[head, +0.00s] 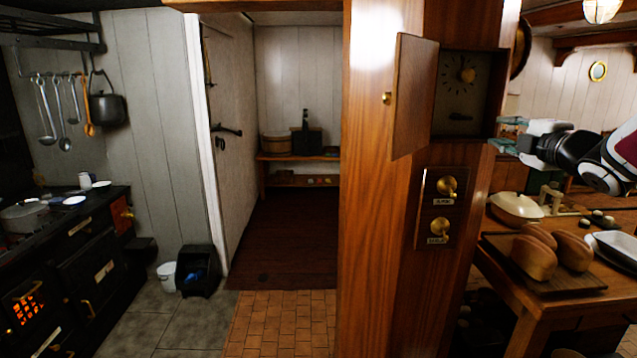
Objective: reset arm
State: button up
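My arm reaches in from the right edge. My gripper (503,134) is at its end, pointing left, beside the right side of the wooden post (375,220). Its two fingers are apart, one above the other, and I see nothing held between them. In the picture it is to the right of a small open cabinet (467,95) in the post. The cabinet's wooden door (414,97) is swung out to the left, and a dial shows inside.
Below my gripper, a wooden table (560,303) holds bread loaves (533,257) on a board, a pale lidded dish (516,207) and a white tray (616,247). A black stove (93,262) stands at the left. The tiled floor (280,320) before the doorway is clear.

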jog(key=s+a+f+n+g+y+b, duration=0.1)
jog(key=s+a+f+n+g+y, duration=0.2)
jog(key=a+n, duration=0.55)
jog(key=s+a+f+n+g+y+b, duration=0.1)
jog(key=s+a+f+n+g, duration=0.1)
jog(key=s+a+n, duration=0.5)
jog(key=s+a+f+n+g+y+b, duration=0.1)
jog(key=a+f+n+g+y, duration=0.15)
jog(key=a+n, duration=0.75)
jog(key=s+a+f+n+g+h+b, duration=0.1)
jog(key=s+f+n+g+h+b, duration=0.2)
jog(key=s+f+n, duration=0.6)
jog(key=s+d+f+n+g+h, duration=0.1)
jog(key=s+d+f+n+h, duration=0.1)
jog(key=n, duration=0.7)
jog(key=s+d+f+n+h+b, duration=0.1)
jog(key=s+d+f+n+h, duration=0.1)
jog(key=s+n, duration=0.5)
jog(key=shift+s+d+f+n+g+h, duration=0.3)
jog(key=shift+d+f+n, duration=0.2)
jog(key=shift+d+n, duration=0.65)
